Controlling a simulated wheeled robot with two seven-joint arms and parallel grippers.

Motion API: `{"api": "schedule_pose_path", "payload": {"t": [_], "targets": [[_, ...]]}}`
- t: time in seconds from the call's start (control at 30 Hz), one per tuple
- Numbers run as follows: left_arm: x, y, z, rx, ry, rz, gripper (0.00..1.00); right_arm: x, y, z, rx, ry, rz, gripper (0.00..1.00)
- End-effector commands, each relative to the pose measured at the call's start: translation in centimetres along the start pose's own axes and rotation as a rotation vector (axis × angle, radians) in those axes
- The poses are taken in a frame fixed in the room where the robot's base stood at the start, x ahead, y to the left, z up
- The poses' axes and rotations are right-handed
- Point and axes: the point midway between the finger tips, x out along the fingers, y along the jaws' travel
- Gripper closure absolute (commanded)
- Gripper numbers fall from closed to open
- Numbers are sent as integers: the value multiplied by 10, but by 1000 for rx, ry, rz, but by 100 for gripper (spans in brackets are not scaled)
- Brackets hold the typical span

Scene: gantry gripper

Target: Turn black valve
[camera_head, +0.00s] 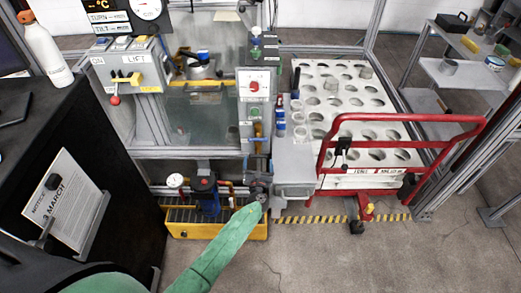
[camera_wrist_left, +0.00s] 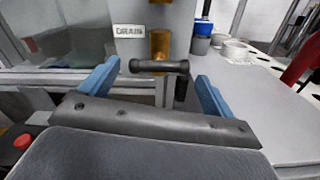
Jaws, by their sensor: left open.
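The black valve handle (camera_wrist_left: 160,66) is a short dark bar set crosswise at the lower end of a brass pipe, under a DRAIN label, in the left wrist view. My left gripper (camera_wrist_left: 155,74) is open, with one blue finger on each side of the handle. The fingers appear apart from the bar. In the head view my left gripper (camera_head: 257,168) is at the end of my green arm, in front of the rig's lower right part. It largely hides the handle there. My right gripper is not in view.
A red-railed cart (camera_head: 330,150) stands beside a white rack (camera_head: 318,92) with round holes. A yellow tray (camera_head: 190,232) holds a pump and gauge below the rig. A black cabinet (camera_head: 120,175) stands on the left. The grey floor in front is clear.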

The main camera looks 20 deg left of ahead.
Motion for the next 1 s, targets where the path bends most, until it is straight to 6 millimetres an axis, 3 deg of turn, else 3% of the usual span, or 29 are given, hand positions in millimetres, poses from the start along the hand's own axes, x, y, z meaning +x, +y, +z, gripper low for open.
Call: {"api": "schedule_pose_path", "payload": {"t": [0.4,0.6,0.9,1.0], "targets": [[54,1,2,-4,1,2,12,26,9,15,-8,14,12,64],[65,1,1,-4,1,2,12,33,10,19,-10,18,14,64],[67,1,0,-5,1,2,12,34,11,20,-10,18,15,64],[67,1,0,-5,1,2,31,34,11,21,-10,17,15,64]]}}
